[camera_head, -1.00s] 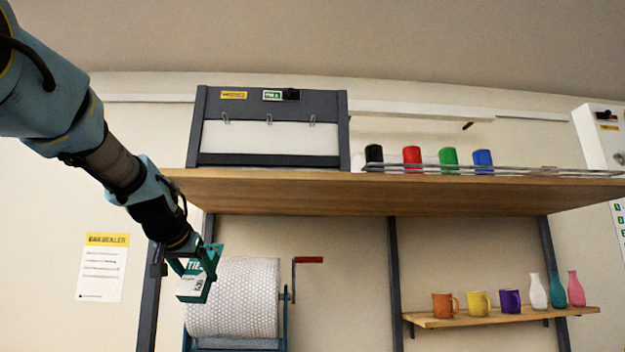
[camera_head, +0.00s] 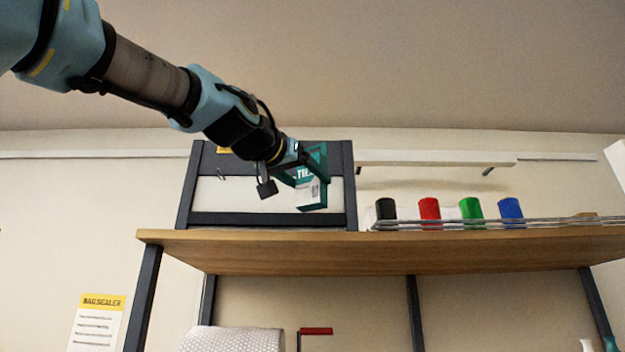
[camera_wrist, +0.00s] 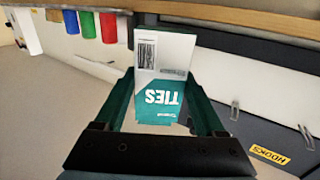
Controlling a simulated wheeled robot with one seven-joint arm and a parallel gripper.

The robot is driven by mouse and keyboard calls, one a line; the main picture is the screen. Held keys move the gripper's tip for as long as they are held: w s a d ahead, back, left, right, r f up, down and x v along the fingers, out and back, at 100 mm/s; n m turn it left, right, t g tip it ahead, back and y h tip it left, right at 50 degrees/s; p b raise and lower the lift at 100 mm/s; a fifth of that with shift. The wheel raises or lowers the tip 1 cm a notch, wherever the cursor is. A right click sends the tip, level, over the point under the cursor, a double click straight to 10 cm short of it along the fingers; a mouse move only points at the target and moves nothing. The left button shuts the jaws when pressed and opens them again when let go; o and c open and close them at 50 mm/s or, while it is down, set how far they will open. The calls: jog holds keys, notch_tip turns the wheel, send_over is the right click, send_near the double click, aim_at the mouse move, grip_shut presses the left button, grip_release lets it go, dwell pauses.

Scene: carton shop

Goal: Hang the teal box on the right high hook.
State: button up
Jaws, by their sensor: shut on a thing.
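The teal-and-white box marked TIES (camera_head: 311,192) is held up in front of the right part of the hook board (camera_head: 240,197). My gripper (camera_head: 303,172) is shut on it; in the wrist view the two teal fingers (camera_wrist: 163,102) flank the box (camera_wrist: 160,80). One board hook (camera_head: 222,172) shows at the left in the head view. The wrist view, turned upside down, shows two hooks (camera_wrist: 235,110) to the right of the box. The right hook is not visible, and I cannot tell whether the box touches anything.
The board stands on a wooden shelf (camera_head: 400,255). To its right, black, red (camera_head: 429,209), green and blue (camera_head: 511,208) cylinders stand behind a rail. A bubble-wrap roll (camera_head: 235,340) and a red-handled crank (camera_head: 316,331) are below. Space above the board is clear.

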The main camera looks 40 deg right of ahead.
aim_at(317, 213)
jog(key=w+d+f+b, duration=0.1)
jog(key=w+d, duration=0.5)
jog(key=w, duration=0.1)
jog(key=shift+w, duration=0.15)
dwell(1.1)
jog(key=shift+w+d+f+b, duration=0.15)
jog(key=shift+w+f+b, duration=0.1)
jog(key=shift+f+b, duration=0.1)
dwell(0.4)
jog(key=o, duration=1.2)
jog(key=shift+o, duration=0.6)
jog(key=shift+w+d+f, duration=0.1)
jog(key=shift+w, duration=0.1)
jog(key=shift+o, duration=1.3)
jog(key=shift+s, duration=0.15)
